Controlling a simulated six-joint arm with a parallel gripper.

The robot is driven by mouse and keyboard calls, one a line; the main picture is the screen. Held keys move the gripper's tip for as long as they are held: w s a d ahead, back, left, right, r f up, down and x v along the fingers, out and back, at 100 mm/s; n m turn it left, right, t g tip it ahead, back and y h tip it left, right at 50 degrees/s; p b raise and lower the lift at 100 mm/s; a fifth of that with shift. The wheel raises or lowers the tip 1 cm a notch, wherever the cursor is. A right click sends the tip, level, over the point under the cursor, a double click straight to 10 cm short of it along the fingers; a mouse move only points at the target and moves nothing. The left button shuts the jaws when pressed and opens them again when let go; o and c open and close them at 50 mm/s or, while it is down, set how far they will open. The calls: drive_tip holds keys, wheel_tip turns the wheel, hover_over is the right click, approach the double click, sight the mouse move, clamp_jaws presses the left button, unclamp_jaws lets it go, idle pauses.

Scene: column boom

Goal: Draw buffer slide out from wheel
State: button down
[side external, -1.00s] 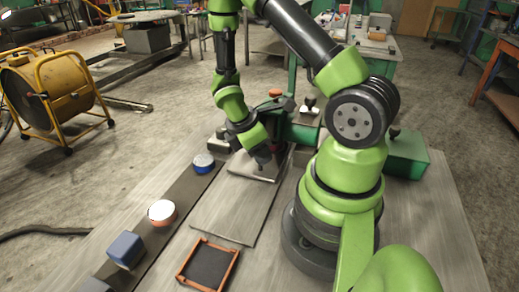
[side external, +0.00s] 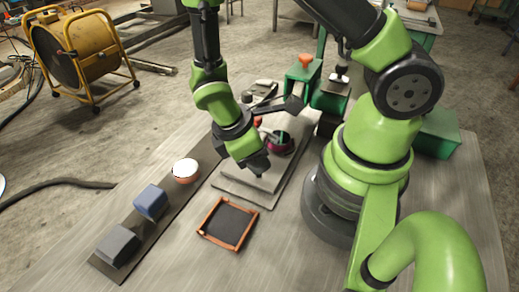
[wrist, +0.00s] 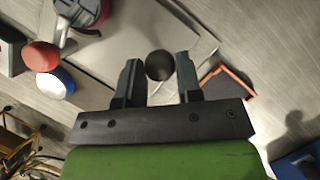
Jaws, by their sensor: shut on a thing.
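The buffer slide (side external: 238,181) is a grey plate lying on a wider grey base plate (side external: 265,202); it also shows in the wrist view (wrist: 110,38). My gripper (side external: 257,170) is low over the slide's near end. In the wrist view its fingers (wrist: 158,75) stand on either side of a round black knob (wrist: 159,65) and hold it. The side view hides the knob behind the gripper. The wheel (side external: 279,143), dark red with a grey part, stands behind the gripper, apart from it; part of it shows at the top left of the wrist view (wrist: 88,10).
A dark strip at left carries a red-and-white tin (side external: 186,171), a blue block (side external: 151,202) and a grey block (side external: 117,246). An orange-framed tray (side external: 228,223) lies just in front of the plates. Green blocks (side external: 302,82) stand behind. A blue-and-white tin (wrist: 53,81) shows in the wrist view.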

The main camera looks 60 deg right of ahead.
drive_tip(key=shift+s+a, duration=0.1)
drive_tip(key=shift+a, duration=0.05)
drive_tip(key=c, duration=0.8)
unclamp_jaws()
drive_tip(key=v, duration=1)
drive_tip(key=s+r+m+t+y, duration=0.1)
drive_tip(key=s+r+m+t, duration=0.1)
drive_tip(key=r+m+t, duration=0.1)
drive_tip(key=s+d+r+m+t+y, duration=0.1)
drive_tip(key=s+r+m+t+y, duration=0.1)
drive_tip(key=r+m, duration=0.3)
drive_tip(key=s+d+r+m+t+y, duration=0.1)
drive_tip(key=s+r+m+t+y, duration=0.1)
drive_tip(key=r+m+t, duration=0.3)
drive_tip(key=shift+s+d+r, duration=0.1)
drive_tip(key=shift+s+r, duration=0.05)
drive_tip(key=shift+r, duration=0.75)
drive_tip(key=shift+s+d+r, duration=0.1)
drive_tip(key=shift+s+r, duration=0.05)
drive_tip(key=shift+r, duration=0.75)
